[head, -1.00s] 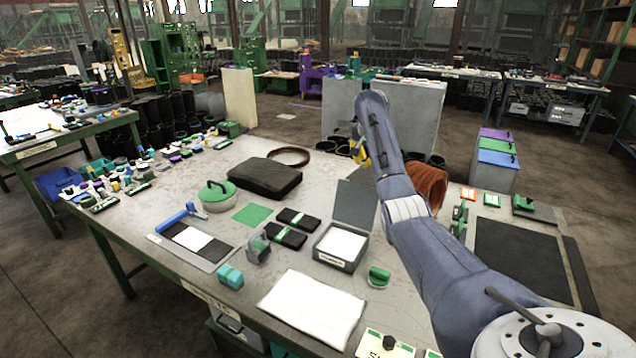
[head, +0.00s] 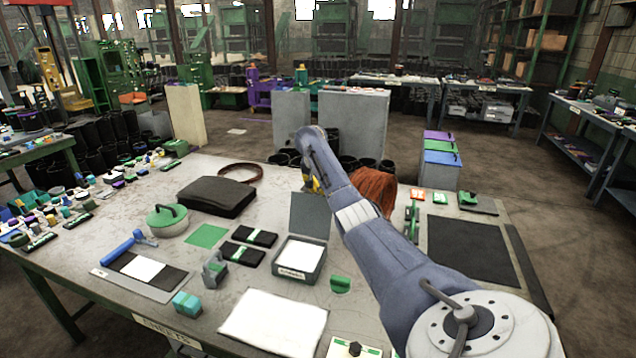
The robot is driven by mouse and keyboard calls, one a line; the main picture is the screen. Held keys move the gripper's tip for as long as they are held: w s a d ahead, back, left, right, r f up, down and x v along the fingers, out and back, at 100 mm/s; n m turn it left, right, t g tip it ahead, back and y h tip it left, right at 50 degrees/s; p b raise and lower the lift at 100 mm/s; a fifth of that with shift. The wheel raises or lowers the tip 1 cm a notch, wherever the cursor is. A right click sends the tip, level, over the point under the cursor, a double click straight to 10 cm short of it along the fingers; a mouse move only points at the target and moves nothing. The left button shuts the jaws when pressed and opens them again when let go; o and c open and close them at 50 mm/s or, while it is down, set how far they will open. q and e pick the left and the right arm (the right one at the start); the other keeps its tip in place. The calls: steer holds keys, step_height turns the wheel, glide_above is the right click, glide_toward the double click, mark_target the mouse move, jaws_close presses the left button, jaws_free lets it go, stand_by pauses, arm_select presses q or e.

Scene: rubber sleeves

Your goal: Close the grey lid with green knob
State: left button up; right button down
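An open grey box (head: 286,274) with white contents stands mid-table; its dark grey lid (head: 310,216) is raised at the back. I see no green knob on the lid's visible face. A separate green knob-like piece (head: 341,285) sits right of the box. Another dark grey flat piece with a green part (head: 477,203) lies at the table's far right. My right arm crosses the view from the lower right. My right gripper (head: 311,185) is mostly hidden behind the arm, near the raised lid in the picture; its fingers cannot be made out. My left gripper is out of view.
A round pot with a green lid (head: 167,217), a black case (head: 216,196) and a blue-handled tool (head: 122,250) stand left. A white sheet (head: 273,322) lies in front. A dark mat (head: 472,250) lies right. Orange-brown cloth (head: 375,188) is behind my arm.

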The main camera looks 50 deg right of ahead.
steer(key=shift+s+a+f, duration=0.15)
steer(key=shift+s+a, duration=0.15)
steer(key=shift+a, duration=0.45)
steer(key=shift+s+a+f, duration=0.1)
steer(key=shift+s+a, duration=0.15)
steer(key=shift+a, duration=0.45)
